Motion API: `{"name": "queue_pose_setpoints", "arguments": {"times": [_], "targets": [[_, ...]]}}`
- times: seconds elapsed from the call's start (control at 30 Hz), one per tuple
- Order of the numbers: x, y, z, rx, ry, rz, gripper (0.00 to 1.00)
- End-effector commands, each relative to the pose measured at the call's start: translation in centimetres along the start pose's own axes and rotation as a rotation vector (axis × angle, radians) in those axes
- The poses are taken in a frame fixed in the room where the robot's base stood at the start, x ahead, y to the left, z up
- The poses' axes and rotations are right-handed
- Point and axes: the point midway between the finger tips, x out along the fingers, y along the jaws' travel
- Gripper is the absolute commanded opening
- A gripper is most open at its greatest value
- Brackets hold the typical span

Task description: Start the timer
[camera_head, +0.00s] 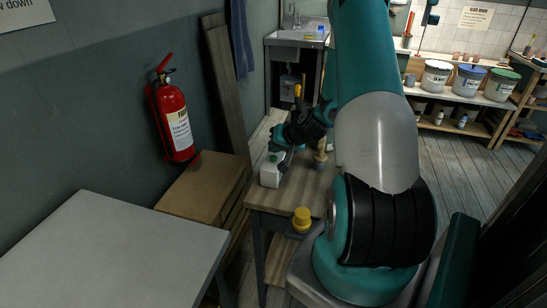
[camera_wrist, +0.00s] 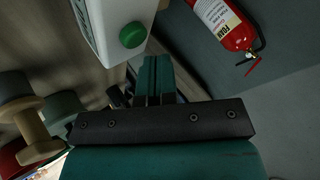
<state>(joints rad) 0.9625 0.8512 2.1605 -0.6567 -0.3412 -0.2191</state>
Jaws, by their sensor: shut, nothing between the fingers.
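The timer (camera_head: 270,172) is a small white box standing at the near left part of the wooden bench. A round green button shows on it in the wrist view, where the white timer body (camera_wrist: 108,30) fills the upper middle. My gripper (camera_head: 284,160) is at the timer's right side in the head view. In the wrist view my gripper's teal fingers (camera_wrist: 155,65) are shut and empty, with their tips close below and right of the green button (camera_wrist: 133,34). I cannot tell whether they touch the timer.
A yellow-topped object (camera_head: 302,220) stands near the bench's front edge. A red fire extinguisher (camera_head: 173,118) hangs on the left wall. A pale table (camera_head: 110,255) is at the lower left.

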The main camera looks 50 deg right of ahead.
Motion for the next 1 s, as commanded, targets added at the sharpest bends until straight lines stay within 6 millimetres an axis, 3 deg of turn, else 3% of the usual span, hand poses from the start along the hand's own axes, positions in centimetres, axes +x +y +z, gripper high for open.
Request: {"name": "queue_pose_setpoints", "arguments": {"times": [1.0], "targets": [[0.54, 0.44, 0.45, 0.000, 0.000, 0.000, 0.00]]}}
